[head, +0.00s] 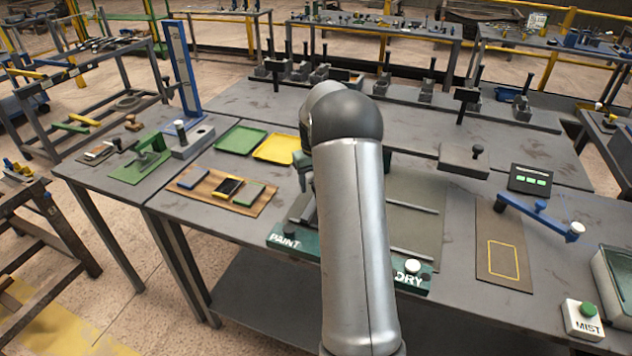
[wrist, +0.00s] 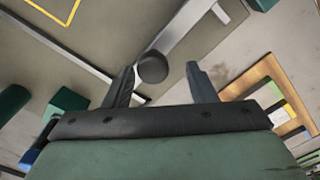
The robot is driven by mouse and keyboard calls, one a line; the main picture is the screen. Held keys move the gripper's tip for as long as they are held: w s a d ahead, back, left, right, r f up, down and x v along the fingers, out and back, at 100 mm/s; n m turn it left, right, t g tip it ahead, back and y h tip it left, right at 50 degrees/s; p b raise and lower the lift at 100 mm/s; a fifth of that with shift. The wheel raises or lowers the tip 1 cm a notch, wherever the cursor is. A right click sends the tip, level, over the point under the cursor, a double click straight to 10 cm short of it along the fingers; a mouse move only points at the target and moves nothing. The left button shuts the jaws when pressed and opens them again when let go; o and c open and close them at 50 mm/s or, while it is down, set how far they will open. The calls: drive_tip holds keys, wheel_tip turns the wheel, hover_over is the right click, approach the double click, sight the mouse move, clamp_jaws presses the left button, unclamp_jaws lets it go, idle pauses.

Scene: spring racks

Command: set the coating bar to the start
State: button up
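In the wrist view a round black knob (wrist: 152,67) stands by a pale grey bar (wrist: 187,30), which looks like the coating bar; whether the knob is fixed to it I cannot tell. My gripper (wrist: 161,70) is open, its fingers on either side of the knob. The knob sits nearer the left finger, with a clear gap on the right. In the head view my arm hides the gripper's fingers, the knob and the middle of the coating station. The station's green front edge (head: 289,243) reads PAINT at left and DRY at right. Thin rails (head: 412,208) show right of my arm.
A wooden board (head: 222,191) with coloured blocks, a green tray (head: 240,139) and a yellow tray (head: 276,149) lie left of my arm. At right are a blue lever (head: 538,216), a brown yellow-outlined plate (head: 503,235) and a MIST button box (head: 584,319). Black-handled fixtures line the back.

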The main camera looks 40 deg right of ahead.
drive_tip(key=shift+s+d, duration=0.1)
drive_tip(key=shift+d, duration=0.05)
drive_tip(key=shift+r, duration=0.3)
wheel_tip(320, 180, up, 17)
drive_tip(key=b, duration=0.1)
drive_tip(key=shift+f, duration=0.1)
idle(0.4)
drive_tip(key=s+a+n, duration=0.1)
drive_tip(key=s+a, duration=0.4)
drive_tip(key=a, duration=0.4)
drive_tip(key=s+a, duration=0.5)
drive_tip(key=a, duration=0.3)
drive_tip(key=s+a+f, duration=0.5)
drive_tip(key=s+a, duration=0.1)
drive_tip(key=s, duration=0.4)
drive_tip(key=s+a+f+n, duration=0.1)
drive_tip(key=s+a+f, duration=0.4)
drive_tip(key=s, duration=0.6)
drive_tip(key=shift+a+f+t, duration=0.3)
drive_tip(key=shift+a+f, duration=0.05)
drive_tip(key=shift+a, duration=0.3)
